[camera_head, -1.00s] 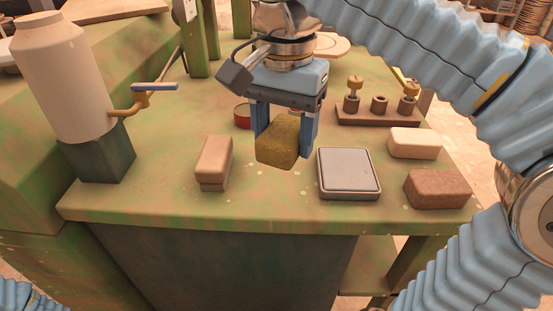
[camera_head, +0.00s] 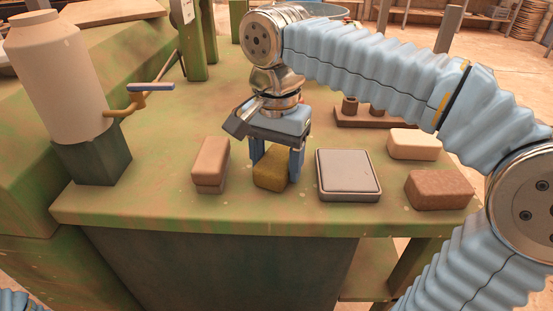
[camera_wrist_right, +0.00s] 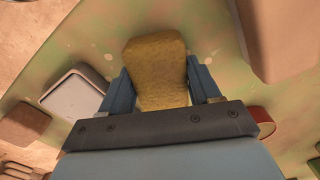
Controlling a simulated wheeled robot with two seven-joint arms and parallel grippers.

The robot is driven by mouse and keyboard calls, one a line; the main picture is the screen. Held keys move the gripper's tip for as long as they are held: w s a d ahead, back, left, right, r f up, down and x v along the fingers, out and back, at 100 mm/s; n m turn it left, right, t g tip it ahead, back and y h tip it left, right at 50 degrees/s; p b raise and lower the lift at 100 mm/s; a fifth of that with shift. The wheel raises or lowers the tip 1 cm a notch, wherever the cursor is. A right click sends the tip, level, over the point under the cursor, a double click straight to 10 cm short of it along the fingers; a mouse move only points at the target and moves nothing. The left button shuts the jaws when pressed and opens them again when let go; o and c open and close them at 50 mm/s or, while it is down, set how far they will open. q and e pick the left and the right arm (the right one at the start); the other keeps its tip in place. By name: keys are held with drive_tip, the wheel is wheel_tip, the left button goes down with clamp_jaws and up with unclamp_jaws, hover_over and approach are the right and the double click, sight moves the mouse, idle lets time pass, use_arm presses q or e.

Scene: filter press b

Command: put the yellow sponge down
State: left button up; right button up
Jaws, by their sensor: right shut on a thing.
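The yellow sponge (camera_head: 272,171) is between the fingers of my right gripper (camera_head: 275,168), low over the green table, between a tan block and a grey square tray. The fingers are shut on its sides. Whether its underside touches the table I cannot tell. In the right wrist view the sponge (camera_wrist_right: 157,70) sits between both blue fingers of the right gripper (camera_wrist_right: 160,88), with its far end sticking out past the tips. My left gripper is not in view; only a bit of blue arm shows at the lower left corner of the head view.
The tan two-layer block (camera_head: 211,163) stands close left of the sponge. The grey square tray (camera_head: 348,196) is close on its right. A brown block (camera_head: 439,189) and a cream block (camera_head: 414,144) lie farther right. A brown peg rack (camera_head: 372,117) is behind. The table's front edge is near.

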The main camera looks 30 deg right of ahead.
sight(276, 158)
drive_tip(key=o, duration=1.1)
drive_tip(key=shift+f, duration=0.1)
drive_tip(key=shift+o, duration=0.2)
drive_tip(key=shift+r, duration=0.3)
wheel_tip(276, 158, up, 12)
drive_tip(key=p, duration=0.3)
drive_tip(key=shift+f, duration=0.15)
